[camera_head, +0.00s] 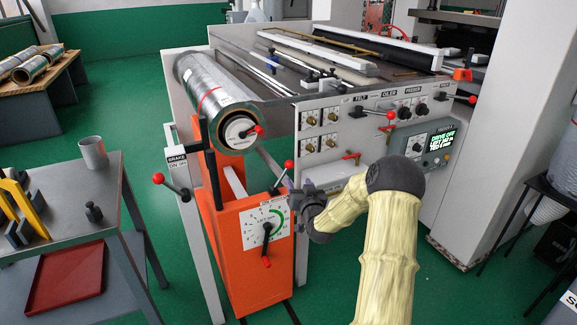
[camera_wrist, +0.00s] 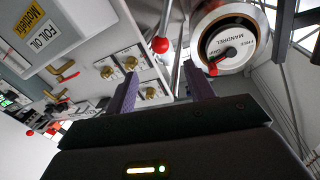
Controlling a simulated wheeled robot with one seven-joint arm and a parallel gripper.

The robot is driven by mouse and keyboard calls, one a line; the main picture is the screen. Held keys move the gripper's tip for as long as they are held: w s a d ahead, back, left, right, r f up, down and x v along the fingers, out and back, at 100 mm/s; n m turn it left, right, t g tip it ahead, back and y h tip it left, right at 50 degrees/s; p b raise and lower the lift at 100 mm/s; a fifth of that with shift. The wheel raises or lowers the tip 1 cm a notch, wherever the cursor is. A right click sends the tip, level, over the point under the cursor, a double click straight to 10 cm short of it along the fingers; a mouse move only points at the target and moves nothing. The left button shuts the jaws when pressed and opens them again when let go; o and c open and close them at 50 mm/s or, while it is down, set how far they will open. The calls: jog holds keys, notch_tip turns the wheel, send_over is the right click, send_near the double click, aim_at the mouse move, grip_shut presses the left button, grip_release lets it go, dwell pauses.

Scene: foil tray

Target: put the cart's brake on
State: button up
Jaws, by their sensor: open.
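The orange cart (camera_head: 252,277) stands under the foil roll, with a dial plate and a black-and-red pointer on its front. A plate reading BRAKE (camera_head: 177,161) is on the grey post at the cart's left. Below it, a lever with a red ball (camera_head: 158,179) points up and left. Another red-ball lever (camera_head: 289,164) rises at the cart's upper right, close to my gripper (camera_head: 290,194). My gripper is open and empty, in front of the cart's right side. In the wrist view, its fingers (camera_wrist: 160,72) are apart, with a red ball (camera_wrist: 160,45) beyond them.
The foil roll (camera_head: 212,88) ends in a MANDREL knob (camera_head: 241,132), also in the wrist view (camera_wrist: 226,52). A side table (camera_head: 62,190) with a metal cup (camera_head: 93,153) stands left. The machine panel (camera_head: 330,125) has several knobs and levers. Green floor shows between table and cart.

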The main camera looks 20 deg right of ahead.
aim_at(290, 167)
jog(key=w, duration=0.4)
jog(key=w+d, duration=0.1)
jog(key=w, duration=0.3)
jog(key=w+d, duration=0.1)
jog(key=w, duration=0.4)
jog(key=shift+c, duration=0.2)
grip_shut()
jog(key=shift+a, duration=0.1)
jog(key=shift+a+r+n+b, duration=0.2)
jog(key=shift+a+n+b, duration=0.35)
jog(key=shift+n+b, duration=0.1)
jog(key=shift+a+r+n+b, duration=0.2)
jog(key=shift+a+n+b, duration=0.3)
jog(key=shift+n+b, duration=0.15)
jog(key=a+f+n+t+y+b, duration=0.1)
jog(key=a+n+t+y+b, duration=0.1)
jog(key=a+n+b, duration=0.8)
jog(key=shift+s+a+n+b, duration=0.25)
jog(key=shift+a+n+b, duration=0.1)
jog(key=shift+n+b, duration=0.9)
jog(key=shift+f+n, duration=0.15)
jog(key=shift+n, duration=0.1)
